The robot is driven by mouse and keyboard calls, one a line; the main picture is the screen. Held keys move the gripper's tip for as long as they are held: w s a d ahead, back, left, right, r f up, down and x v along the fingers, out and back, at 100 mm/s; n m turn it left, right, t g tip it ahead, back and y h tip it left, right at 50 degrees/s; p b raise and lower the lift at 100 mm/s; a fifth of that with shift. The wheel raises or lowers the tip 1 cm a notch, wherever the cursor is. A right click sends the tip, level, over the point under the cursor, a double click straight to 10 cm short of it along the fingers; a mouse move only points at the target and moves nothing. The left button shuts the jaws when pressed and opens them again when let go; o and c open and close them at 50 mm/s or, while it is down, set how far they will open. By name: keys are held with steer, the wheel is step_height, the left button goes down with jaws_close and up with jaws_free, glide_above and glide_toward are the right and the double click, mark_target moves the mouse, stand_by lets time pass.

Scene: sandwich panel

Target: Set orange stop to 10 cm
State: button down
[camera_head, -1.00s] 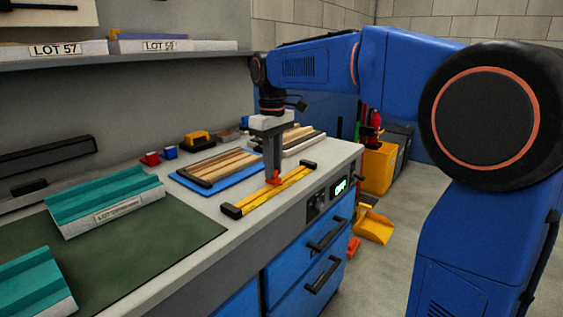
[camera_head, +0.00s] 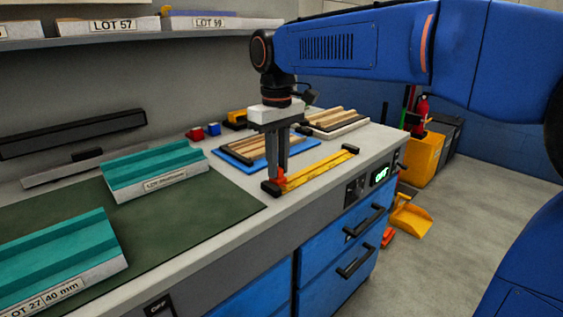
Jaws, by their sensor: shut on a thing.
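A yellow ruler rail (camera_head: 318,169) with black end blocks lies along the front of the bench at the right. The orange stop (camera_head: 280,179) sits on the rail close to its near left end block. My gripper (camera_head: 279,174) points straight down over the rail, with its fingers shut on the orange stop. The fingers hide part of the stop. The rail's scale marks are too small to read.
A blue tray with wooden strips (camera_head: 228,156) lies just behind the rail. Teal channel pieces (camera_head: 150,171) rest on and beside a green mat (camera_head: 215,212) at the left. A lit green display (camera_head: 381,175) is on the bench front. Small red and blue blocks stand at the back.

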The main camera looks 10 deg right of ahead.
steer(key=shift+s+a, duration=0.1)
steer(key=shift+a, duration=0.05)
steer(key=c, duration=1.6)
jaws_free()
steer(key=shift+s+a, duration=0.1)
steer(key=shift+a, duration=0.05)
steer(key=shift+c, duration=0.2)
step_height(320, 180, up, 17)
steer(key=shift+r, duration=0.2)
steer(key=s+d+f+m+t, duration=0.1)
steer(key=s+d+f+m, duration=0.1)
steer(key=s+d+f, duration=0.35)
steer(key=s+d+f+m+t, duration=0.1)
steer(key=s+d+f, duration=0.2)
steer(key=d+f, duration=0.45)
steer(key=s+d+f+m+t, duration=0.1)
steer(key=s+d+f+m, duration=0.1)
steer(key=s+d+f, duration=0.2)
steer(key=s+d+f+m+t, duration=0.1)
steer(key=s+d+f+m, duration=0.1)
steer(key=s+d+f, duration=0.3)
steer(key=s+f, duration=0.4)
steer(key=f, duration=0.7)
steer(key=shift+s+d+f+t, duration=0.2)
steer(key=shift+s+f+t, duration=0.15)
steer(key=shift+f+t, duration=0.05)
